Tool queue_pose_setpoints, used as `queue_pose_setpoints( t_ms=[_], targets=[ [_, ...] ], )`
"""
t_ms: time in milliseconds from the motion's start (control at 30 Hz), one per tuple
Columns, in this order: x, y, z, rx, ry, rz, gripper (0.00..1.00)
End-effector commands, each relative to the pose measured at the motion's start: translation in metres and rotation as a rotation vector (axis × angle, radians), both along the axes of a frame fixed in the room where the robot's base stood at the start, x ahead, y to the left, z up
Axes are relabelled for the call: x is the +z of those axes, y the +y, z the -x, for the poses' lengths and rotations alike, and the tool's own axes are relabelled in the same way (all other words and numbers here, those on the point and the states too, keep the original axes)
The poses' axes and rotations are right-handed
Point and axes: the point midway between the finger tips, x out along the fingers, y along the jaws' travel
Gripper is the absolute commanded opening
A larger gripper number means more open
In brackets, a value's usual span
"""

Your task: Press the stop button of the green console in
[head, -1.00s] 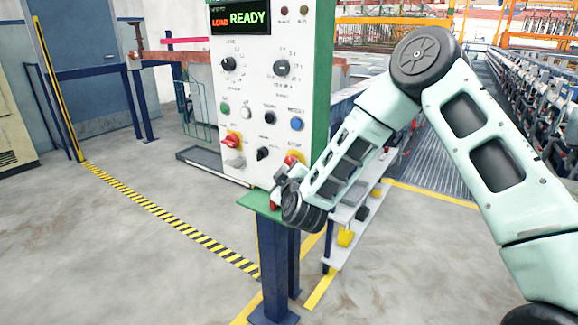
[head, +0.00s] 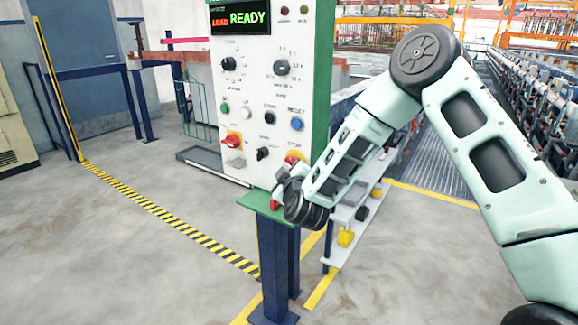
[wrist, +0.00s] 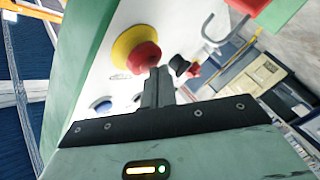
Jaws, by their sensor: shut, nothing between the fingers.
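The green console has a white front panel (head: 258,100) and stands on a blue post. Its stop button is a red mushroom head on a yellow base (head: 293,158), low on the panel's right side, partly hidden by my arm. In the wrist view the red stop button (wrist: 145,56) is large and close. My gripper (head: 281,183) is just below it in the head view. In the wrist view my gripper's fingers (wrist: 158,75) are together and empty, their tips beside the red head's edge. I cannot tell whether they touch it.
A blue button (head: 297,124) sits above the stop button. A red and yellow rotary switch (head: 232,141) is to the left. The display (head: 241,20) reads "LOAD READY". A green ledge (head: 262,206) juts out under the panel. The floor in front is clear.

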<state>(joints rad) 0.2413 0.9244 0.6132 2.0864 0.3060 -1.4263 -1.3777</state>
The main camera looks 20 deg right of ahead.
Motion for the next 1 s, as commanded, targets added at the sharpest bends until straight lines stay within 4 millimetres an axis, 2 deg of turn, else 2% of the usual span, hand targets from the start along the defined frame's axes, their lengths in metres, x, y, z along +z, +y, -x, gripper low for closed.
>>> queue_pose_setpoints(
  t_ms=[433, 800, 1000],
  targets=[
    [0.0, -0.003, -0.002, -0.001, 0.0, 0.0, 0.0],
    [0.0, 0.011, 0.007, 0.001, 0.0, 0.001, 0.0],
    [0.0, 0.012, 0.009, -0.001, -0.001, 0.0, 0.0]
  ],
)
